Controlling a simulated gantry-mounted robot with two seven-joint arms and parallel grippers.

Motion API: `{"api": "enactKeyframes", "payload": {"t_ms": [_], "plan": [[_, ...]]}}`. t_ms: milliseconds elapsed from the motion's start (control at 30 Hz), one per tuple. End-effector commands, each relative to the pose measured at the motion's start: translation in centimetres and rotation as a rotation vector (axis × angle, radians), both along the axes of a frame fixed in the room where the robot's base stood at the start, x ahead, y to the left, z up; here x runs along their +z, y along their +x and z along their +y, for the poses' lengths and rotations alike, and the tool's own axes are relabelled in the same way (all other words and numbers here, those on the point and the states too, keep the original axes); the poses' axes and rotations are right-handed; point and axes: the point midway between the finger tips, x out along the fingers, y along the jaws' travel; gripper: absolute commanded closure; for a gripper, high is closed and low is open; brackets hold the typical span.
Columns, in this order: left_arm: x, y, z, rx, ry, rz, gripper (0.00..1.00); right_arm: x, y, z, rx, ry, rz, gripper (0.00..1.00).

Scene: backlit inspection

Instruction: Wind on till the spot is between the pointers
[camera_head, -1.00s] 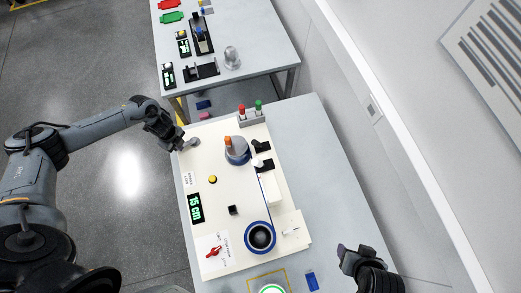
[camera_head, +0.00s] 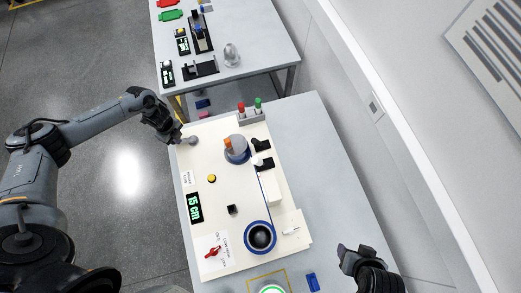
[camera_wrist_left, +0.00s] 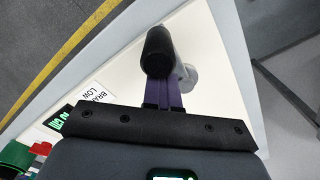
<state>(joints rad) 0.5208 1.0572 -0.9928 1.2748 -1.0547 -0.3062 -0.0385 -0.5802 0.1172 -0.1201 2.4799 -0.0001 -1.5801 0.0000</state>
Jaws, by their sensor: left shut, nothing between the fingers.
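The cream winding board (camera_head: 215,155) lies on the near table. It carries a grey reel with an orange knob (camera_head: 228,143) and a blue-rimmed spool (camera_head: 260,237). A thin blue strip (camera_head: 264,200) runs between them, past black pointer-like parts (camera_head: 262,162). The spot is too small to make out surely. My left gripper (camera_head: 177,138) is shut and empty beside a grey lever (camera_head: 191,140) at the board's far left corner. In the left wrist view a black-ended handle (camera_wrist_left: 158,50) partly hides the gripper's fingertips; contact is unclear. My right gripper (camera_head: 358,258) hangs at the right, its jaws unclear.
A display (camera_head: 195,207) seems to read 15 cm, near a yellow button (camera_head: 211,178) and a red switch (camera_head: 212,252). Red and green lamps (camera_head: 249,105) stand at the back. Another table (camera_head: 260,35) with devices lies beyond.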

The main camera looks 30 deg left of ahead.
Motion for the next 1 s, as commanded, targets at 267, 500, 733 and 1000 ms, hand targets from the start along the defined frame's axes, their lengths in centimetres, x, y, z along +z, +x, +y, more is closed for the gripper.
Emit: {"api": "enactKeyframes", "payload": {"t_ms": [267, 500, 733, 1000], "plan": [[0.0, 0.1, 0.2, 0.001, 0.001, 0.002, 1.00, -0.1, 0.0, 0.1, -0.001, 0.002, 0.000, 0.40], [-0.1, 0.3, 0.3, 0.002, 0.002, 0.001, 1.00, -0.4, 0.0, 0.0, -0.001, 0.001, 0.000, 0.40], [-0.1, 1.3, 0.9, 0.003, 0.002, 0.000, 1.00, -1.2, 0.0, -0.1, 0.004, -0.005, -0.001, 0.40], [0.0, 1.3, 1.0, 0.002, 0.002, 0.002, 1.00, -1.1, 0.0, -0.2, 0.005, -0.008, 0.000, 0.40]]}}
